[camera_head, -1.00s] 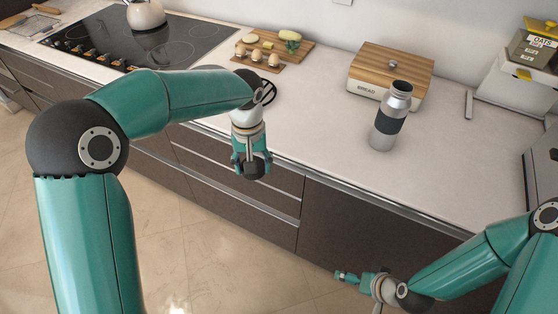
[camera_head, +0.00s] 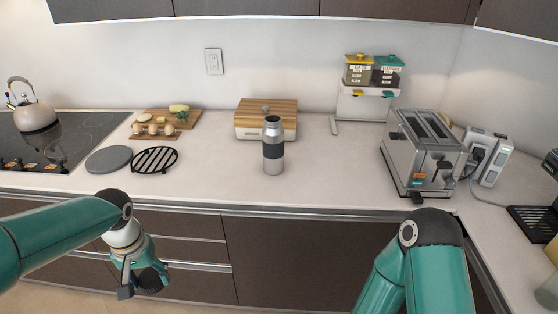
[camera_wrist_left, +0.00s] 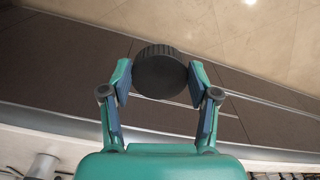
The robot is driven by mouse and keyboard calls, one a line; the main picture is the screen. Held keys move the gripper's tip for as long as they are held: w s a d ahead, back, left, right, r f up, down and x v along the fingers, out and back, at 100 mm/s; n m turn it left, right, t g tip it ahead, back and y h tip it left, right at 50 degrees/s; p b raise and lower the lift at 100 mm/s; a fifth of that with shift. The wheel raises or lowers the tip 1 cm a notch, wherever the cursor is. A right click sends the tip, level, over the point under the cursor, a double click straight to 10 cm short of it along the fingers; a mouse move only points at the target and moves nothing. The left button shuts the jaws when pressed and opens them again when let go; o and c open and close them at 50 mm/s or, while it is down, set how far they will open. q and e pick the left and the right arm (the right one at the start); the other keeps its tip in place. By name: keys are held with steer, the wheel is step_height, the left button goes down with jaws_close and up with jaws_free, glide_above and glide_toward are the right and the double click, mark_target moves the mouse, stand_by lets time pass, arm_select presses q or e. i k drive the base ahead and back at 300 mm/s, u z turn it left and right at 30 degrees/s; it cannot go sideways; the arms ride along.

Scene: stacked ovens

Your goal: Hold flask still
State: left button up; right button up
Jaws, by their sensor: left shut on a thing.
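The flask (camera_head: 273,158) is a steel bottle with a dark band, upright on the counter in front of the bread box. Its top is open, with no lid on it. My left gripper (camera_head: 138,288) is in front of the drawers, below the counter's front edge and left of the flask, well apart from it. It is shut on a round black ridged cap (camera_wrist_left: 160,73), which shows between its fingertips in the left wrist view. My right arm comes up at the lower right in the head view; its gripper is out of view. Nothing touches the flask.
The bread box (camera_head: 266,120) stands behind the flask. A black trivet (camera_head: 155,160) and a grey round plate (camera_head: 109,160) lie to its left, a toaster (camera_head: 424,155) stands to its right. The counter around the flask is clear.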

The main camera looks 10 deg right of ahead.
mark_target(273, 131)
steer(key=k, duration=0.65)
steer(key=z, duration=0.15)
steer(key=i, duration=1)
steer(key=z, duration=0.6)
steer(key=i, duration=0.55)
steer(key=z, duration=0.2)
